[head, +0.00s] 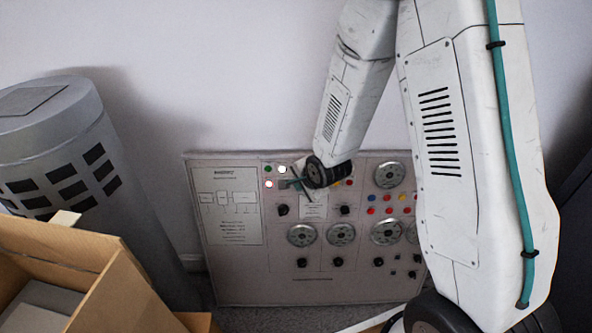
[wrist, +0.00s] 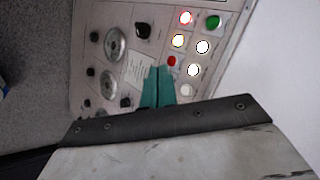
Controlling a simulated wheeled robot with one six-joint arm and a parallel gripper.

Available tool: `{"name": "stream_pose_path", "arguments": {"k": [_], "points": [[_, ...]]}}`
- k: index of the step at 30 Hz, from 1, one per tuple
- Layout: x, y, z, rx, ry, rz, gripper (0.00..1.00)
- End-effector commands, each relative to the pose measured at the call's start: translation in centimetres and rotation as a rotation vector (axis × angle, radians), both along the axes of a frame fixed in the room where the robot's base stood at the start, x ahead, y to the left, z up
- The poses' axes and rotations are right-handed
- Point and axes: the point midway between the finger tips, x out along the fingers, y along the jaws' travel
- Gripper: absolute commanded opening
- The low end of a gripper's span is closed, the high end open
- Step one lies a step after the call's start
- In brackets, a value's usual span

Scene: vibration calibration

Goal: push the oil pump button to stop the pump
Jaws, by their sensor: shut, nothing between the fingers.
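The control panel (head: 225,275) is a grey upright board against the wall, with dials, knobs and coloured buttons. It also shows in the wrist view (wrist: 90,60). At its upper middle is a button cluster with a green button (wrist: 213,22), a lit red-rimmed button (wrist: 185,18), a red button (wrist: 172,61) and several lit white ones (wrist: 203,47). I cannot read which one is for the oil pump. My gripper (wrist: 158,72) has teal fingers, shut and empty, close to the panel by the red button and a white label. Contact cannot be told. In the head view my gripper (head: 287,183) is partly hidden by my wrist.
A grey cylinder (head: 75,130) with dark slots stands left of the panel. An open cardboard box (head: 110,290) is at the lower left. Black knobs (head: 282,210) and round dials (head: 302,235) sit below the cluster. The wall above the panel is bare.

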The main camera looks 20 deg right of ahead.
Motion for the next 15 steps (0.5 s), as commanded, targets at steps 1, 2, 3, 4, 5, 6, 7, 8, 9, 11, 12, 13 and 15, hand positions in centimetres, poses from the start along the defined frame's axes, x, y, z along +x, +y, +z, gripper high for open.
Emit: {"name": "stream_pose_path", "arguments": {"k": [1, 2, 3, 4, 5, 6, 7, 8, 9, 11, 12, 13, 15], "points": [[0.1, 0.16, -0.75, 0.018, -0.004, -0.014, 0.0], [0.17, 0.23, -0.99, 0.026, -0.007, -0.02, 0.0], [0.26, 0.3, -1.17, 0.034, -0.011, -0.026, 0.0], [0.29, 0.33, -1.28, 0.039, -0.013, -0.03, 0.0], [0.32, 0.35, -1.35, 0.042, -0.014, -0.031, 0.0], [0.33, 0.36, -1.37, 0.044, -0.015, -0.033, 0.0], [0.34, 0.36, -1.36, 0.045, -0.016, -0.034, 0.0], [0.34, 0.37, -1.35, 0.045, -0.016, -0.034, 0.0], [0.34, 0.36, -1.33, 0.044, -0.016, -0.033, 0.0], [0.33, 0.36, -1.32, 0.044, -0.016, -0.033, 0.0], [0.33, 0.36, -1.32, 0.044, -0.016, -0.033, 0.0], [0.34, 0.35, -1.31, 0.043, -0.015, -0.032, 0.0], [0.42, 0.32, -1.33, 0.042, -0.015, -0.033, 0.0]]}}
